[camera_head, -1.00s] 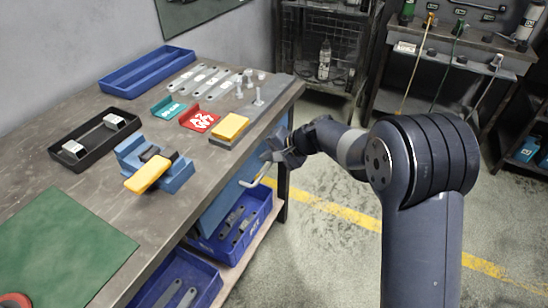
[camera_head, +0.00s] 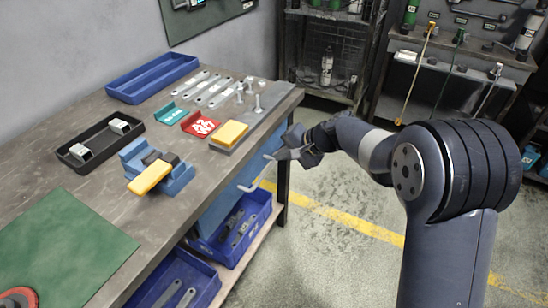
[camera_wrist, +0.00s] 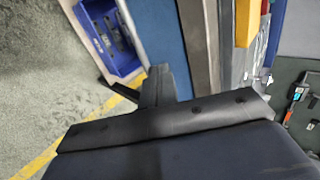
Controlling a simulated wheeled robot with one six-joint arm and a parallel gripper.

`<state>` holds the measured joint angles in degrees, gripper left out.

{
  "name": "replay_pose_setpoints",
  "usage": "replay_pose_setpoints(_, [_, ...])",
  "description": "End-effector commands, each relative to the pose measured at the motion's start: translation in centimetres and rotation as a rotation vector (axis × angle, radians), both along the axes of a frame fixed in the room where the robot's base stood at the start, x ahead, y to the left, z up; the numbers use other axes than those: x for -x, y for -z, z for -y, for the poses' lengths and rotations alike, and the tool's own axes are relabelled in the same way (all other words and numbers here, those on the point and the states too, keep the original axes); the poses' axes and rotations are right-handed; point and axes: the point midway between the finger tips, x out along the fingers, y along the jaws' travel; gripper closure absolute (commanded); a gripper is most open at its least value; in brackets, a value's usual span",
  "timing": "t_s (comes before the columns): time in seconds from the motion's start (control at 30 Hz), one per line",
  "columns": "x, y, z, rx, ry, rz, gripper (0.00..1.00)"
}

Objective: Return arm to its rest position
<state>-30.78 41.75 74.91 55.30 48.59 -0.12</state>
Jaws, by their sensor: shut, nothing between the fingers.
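My gripper (camera_head: 276,156) hangs beside the right edge of the workbench (camera_head: 92,198) in the head view, in front of the blue panel under the bench top. Its fingers are shut and hold nothing. In the wrist view my gripper (camera_wrist: 158,88) points toward the bench side, with the blue panel and the bench edge beyond it.
The bench holds a blue vise (camera_head: 170,178) with a yellow part, a black tray (camera_head: 98,140), a blue tray (camera_head: 152,78), a red label plate (camera_head: 199,124) and a yellow block (camera_head: 231,133). Blue bins (camera_head: 238,232) sit below. Floor (camera_head: 330,255) is free on the right.

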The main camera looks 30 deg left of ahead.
Motion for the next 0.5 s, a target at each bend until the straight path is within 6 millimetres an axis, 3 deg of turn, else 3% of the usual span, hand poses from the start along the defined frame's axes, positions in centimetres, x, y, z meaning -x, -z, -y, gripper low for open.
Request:
replay_pose_setpoints(0.13, [-0.09, -1.48, 0.90, 0.001, 0.001, -0.002, 1.00])
replay_pose_setpoints(0.5, [-0.08, -1.49, 1.09, 0.003, 0.001, -0.002, 1.00])
